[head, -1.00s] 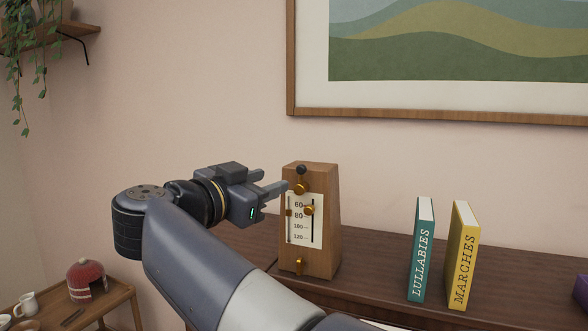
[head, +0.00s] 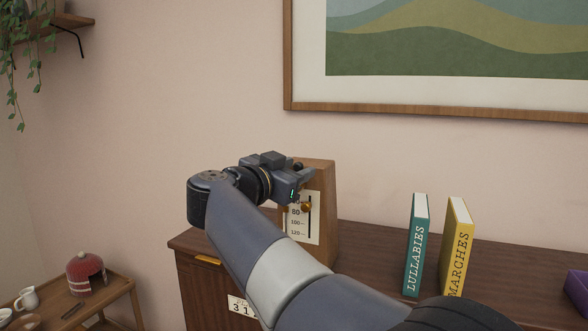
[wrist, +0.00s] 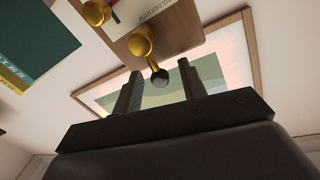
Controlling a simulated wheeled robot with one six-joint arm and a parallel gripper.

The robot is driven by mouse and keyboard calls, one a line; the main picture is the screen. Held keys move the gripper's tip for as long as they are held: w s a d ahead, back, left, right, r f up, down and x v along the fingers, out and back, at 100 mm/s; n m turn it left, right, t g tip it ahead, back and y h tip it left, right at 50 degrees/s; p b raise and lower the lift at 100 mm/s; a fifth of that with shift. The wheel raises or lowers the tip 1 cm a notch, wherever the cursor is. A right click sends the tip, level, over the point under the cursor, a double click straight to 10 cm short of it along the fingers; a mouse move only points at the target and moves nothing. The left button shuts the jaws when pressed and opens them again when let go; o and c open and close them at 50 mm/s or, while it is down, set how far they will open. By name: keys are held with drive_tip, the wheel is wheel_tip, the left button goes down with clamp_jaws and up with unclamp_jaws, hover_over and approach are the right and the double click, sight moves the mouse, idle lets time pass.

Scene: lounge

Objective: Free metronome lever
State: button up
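The wooden metronome (head: 327,220) stands upright on the cabinet, with a white tempo scale (head: 297,227) on its front. A brass lever (wrist: 141,42) with a dark ball tip (wrist: 160,77) is at its top front. A second brass knob (head: 306,207) sits at the slot beside the scale. My gripper (head: 306,176) is at the upper front of the metronome and covers part of it. In the wrist view, its two fingers (wrist: 160,70) are apart, with the ball tip between them and a gap visible on each side. The metronome's lower front is hidden by my arm.
A teal book (head: 416,245) and a yellow book (head: 457,248) stand to the right on the dark cabinet (head: 365,255), with bare top between them and the metronome. A framed picture (head: 460,104) hangs above. A side table (head: 118,292) is at lower left.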

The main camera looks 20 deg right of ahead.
drive_tip(key=shift+c, duration=0.4)
clamp_jaws()
drive_tip(key=shift+s+d+r+m+p, duration=0.15)
drive_tip(key=shift+s+r+m+p, duration=0.05)
drive_tip(key=shift+m+p, duration=0.4)
drive_tip(key=shift+s+d+f+m+y+p, duration=0.1)
drive_tip(key=shift+d+f+m+y+p, duration=0.1)
drive_tip(key=shift+m, duration=0.3)
drive_tip(key=shift+s+d+f+m+y+p, duration=0.1)
drive_tip(key=shift+m+p, duration=0.1)
drive_tip(key=shift+m, duration=0.3)
drive_tip(key=shift+o, duration=0.4)
unclamp_jaws()
drive_tip(key=b+v, duration=0.2)
drive_tip(key=v, duration=0.9)
